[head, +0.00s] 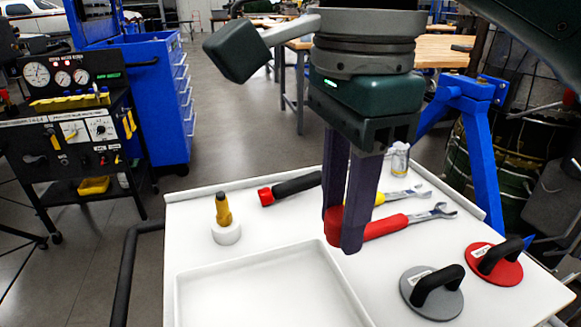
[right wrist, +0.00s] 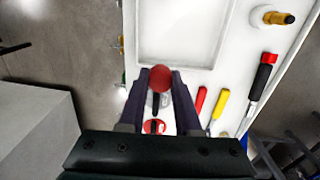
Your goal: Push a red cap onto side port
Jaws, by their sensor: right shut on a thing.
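My right gripper (head: 342,232) points straight down over the white cart top in the head view. In the right wrist view its fingers are shut on a round red cap (right wrist: 160,78), held at the fingertips. No side port can be made out in either view. My left gripper is not in view.
The white cart (head: 190,285) has a shallow tray. Around it are a brown-yellow nozzle in a white ring (head: 227,232), a black-and-red handled tool (head: 291,188), a red-handled wrench (head: 388,226), and grey (head: 432,292) and red (head: 497,268) suction lifters. A blue stand (head: 478,150) rises behind.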

